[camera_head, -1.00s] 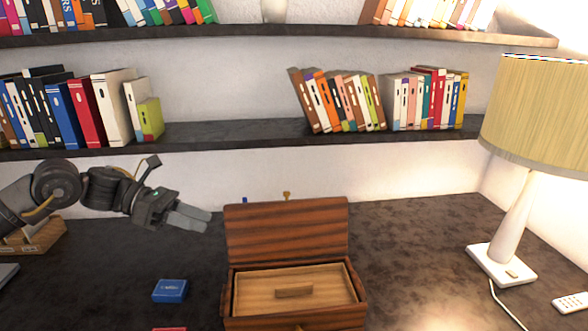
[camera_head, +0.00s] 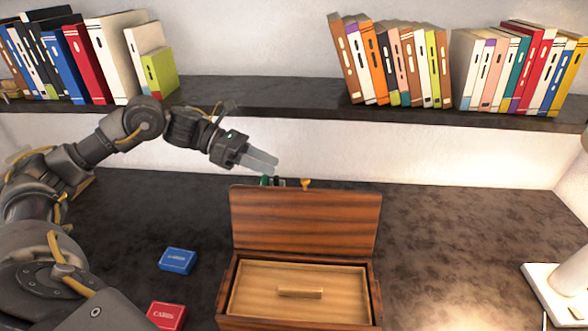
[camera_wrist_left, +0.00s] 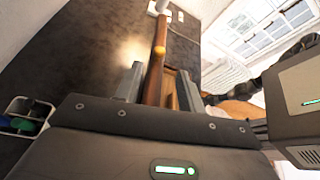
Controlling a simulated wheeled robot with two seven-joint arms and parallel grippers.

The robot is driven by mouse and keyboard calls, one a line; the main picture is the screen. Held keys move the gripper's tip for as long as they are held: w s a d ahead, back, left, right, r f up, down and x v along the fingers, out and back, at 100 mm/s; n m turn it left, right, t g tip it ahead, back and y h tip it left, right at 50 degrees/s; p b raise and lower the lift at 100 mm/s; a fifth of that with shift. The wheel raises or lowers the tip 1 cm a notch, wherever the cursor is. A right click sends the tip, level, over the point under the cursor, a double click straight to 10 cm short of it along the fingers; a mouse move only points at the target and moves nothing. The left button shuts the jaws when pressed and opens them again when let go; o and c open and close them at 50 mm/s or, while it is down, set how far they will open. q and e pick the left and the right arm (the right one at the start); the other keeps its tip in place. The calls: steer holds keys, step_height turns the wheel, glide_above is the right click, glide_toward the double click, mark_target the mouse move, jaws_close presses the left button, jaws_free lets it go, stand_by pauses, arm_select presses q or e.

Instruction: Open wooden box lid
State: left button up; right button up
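The wooden box (camera_head: 225,305) stands on the dark desk with its reddish-brown lid (camera_head: 305,222) raised upright at the back. A yellowish clasp (camera_head: 305,184) sticks up at the lid's top edge. Inside the box is a lighter wooden panel (camera_head: 250,290) with a bar handle (camera_head: 300,292). My left gripper (camera_head: 264,162) is just above the lid's top edge, left of the clasp. In the left wrist view its fingers (camera_wrist_left: 158,88) are apart, with the lid (camera_wrist_left: 155,75) seen edge-on between them; I cannot tell whether they touch it. My right gripper does not show.
A blue card box (camera_head: 177,260) and a red card box (camera_head: 167,315) lie left of the wooden box. A shelf with books (camera_head: 240,97) runs above the desk. A lamp base (camera_head: 560,290) stands at right. The desk between box and lamp is clear.

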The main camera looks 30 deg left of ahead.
mark_target(303, 179)
arm_select(q)
steer(key=p+x, duration=0.2)
steer(key=x, duration=0.4)
steer(key=shift+r, duration=0.15)
steer(key=shift+p+x, duration=0.35)
steer(key=shift+x, duration=0.4)
steer(key=shift+c, duration=0.2)
jaws_close()
